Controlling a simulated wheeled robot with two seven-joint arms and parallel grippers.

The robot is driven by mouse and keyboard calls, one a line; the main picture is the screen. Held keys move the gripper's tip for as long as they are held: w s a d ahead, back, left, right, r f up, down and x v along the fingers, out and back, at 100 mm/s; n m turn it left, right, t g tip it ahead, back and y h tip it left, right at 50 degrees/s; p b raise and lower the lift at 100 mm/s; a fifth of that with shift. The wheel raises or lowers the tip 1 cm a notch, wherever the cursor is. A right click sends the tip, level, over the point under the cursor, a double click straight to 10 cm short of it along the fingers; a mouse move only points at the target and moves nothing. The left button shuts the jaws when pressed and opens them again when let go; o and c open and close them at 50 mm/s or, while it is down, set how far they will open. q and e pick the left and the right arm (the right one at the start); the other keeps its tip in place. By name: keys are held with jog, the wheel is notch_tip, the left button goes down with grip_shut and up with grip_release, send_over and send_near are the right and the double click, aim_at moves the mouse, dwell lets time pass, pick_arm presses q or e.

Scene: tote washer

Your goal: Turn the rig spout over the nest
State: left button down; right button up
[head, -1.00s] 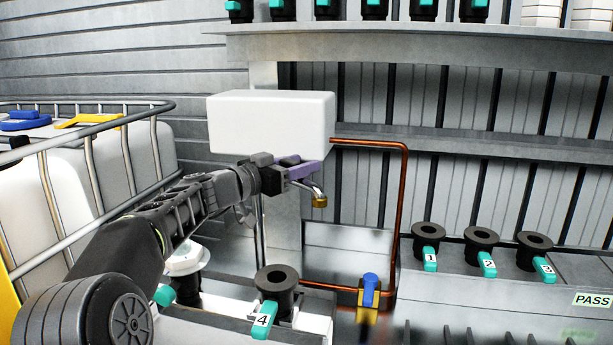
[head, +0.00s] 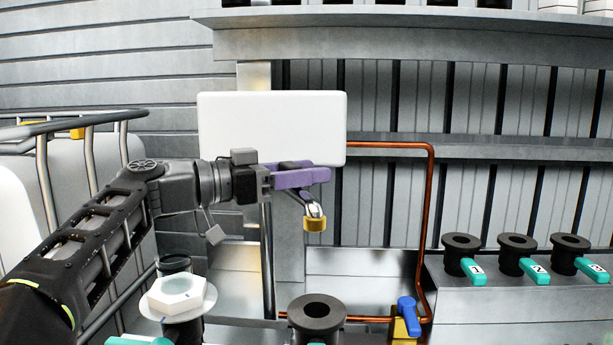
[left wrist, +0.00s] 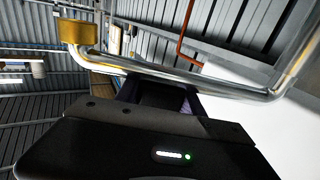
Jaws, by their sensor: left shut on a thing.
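The rig spout (head: 315,209) is a bent chrome pipe with a brass tip (head: 314,225) pointing down, below the white tank's right part. My left gripper (head: 305,176), with purple fingers, is shut on the spout pipe; the grip itself is partly hidden by the fingers. In the left wrist view the chrome pipe (left wrist: 190,80) crosses in front of the fingers and ends in the brass tip (left wrist: 75,33). A black ring-topped valve (head: 317,313) stands below the brass tip, apart from it. I cannot tell for sure which part is the nest. My right gripper is not in view.
A white tank (head: 272,125) hangs behind my gripper. A copper pipe (head: 428,220) runs down to a blue-handled valve (head: 407,312). A white hex-topped fitting (head: 178,294) stands at the lower left. Several black valves with teal handles (head: 518,250) stand at the right.

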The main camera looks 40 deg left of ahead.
pick_arm(q)
jog(key=c, duration=0.7)
grip_release()
jog(key=b+v, duration=0.1)
jog(key=v, duration=0.6)
jog(key=shift+s+a, duration=0.2)
jog(key=shift+s, duration=0.15)
